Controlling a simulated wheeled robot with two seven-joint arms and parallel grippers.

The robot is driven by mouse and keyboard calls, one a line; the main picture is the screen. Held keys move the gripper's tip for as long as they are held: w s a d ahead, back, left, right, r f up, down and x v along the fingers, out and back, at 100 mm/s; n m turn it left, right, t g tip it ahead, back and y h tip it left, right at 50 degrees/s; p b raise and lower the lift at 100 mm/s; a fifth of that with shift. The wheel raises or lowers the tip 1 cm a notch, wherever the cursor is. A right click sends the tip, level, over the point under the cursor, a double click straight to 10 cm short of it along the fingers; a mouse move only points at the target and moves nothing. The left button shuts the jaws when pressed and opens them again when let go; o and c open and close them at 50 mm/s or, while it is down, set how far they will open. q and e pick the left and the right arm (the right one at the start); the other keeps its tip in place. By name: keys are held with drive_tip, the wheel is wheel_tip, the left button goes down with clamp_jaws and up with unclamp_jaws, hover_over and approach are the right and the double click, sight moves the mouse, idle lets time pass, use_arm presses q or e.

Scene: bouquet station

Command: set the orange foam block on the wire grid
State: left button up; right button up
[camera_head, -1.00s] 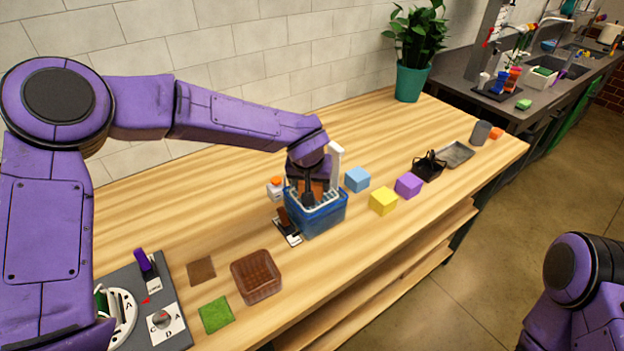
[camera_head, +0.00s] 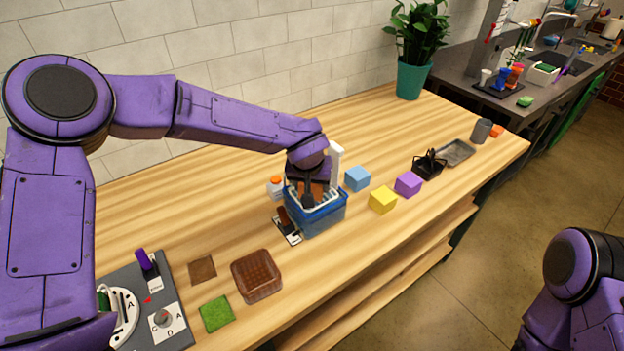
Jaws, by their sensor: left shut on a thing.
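My left gripper (camera_head: 308,198) points down over the blue basin (camera_head: 322,222) in the middle of the bench. It is shut on the orange foam block (camera_head: 317,187), which shows only partly as an orange-brown patch behind the dark fingers. The pale wire grid (camera_head: 330,208) lies across the top of the basin. The block is at or just over the grid; I cannot tell whether they touch. My right gripper is out of view.
Blue (camera_head: 357,178), yellow (camera_head: 383,200) and purple (camera_head: 408,183) cubes stand right of the basin. A white orange-capped container (camera_head: 275,187) stands at its left. The bench's back left is clear.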

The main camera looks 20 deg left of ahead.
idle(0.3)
use_arm(q)
drive_tip(key=o, duration=1.2)
drive_tip(key=shift+r, duration=0.1)
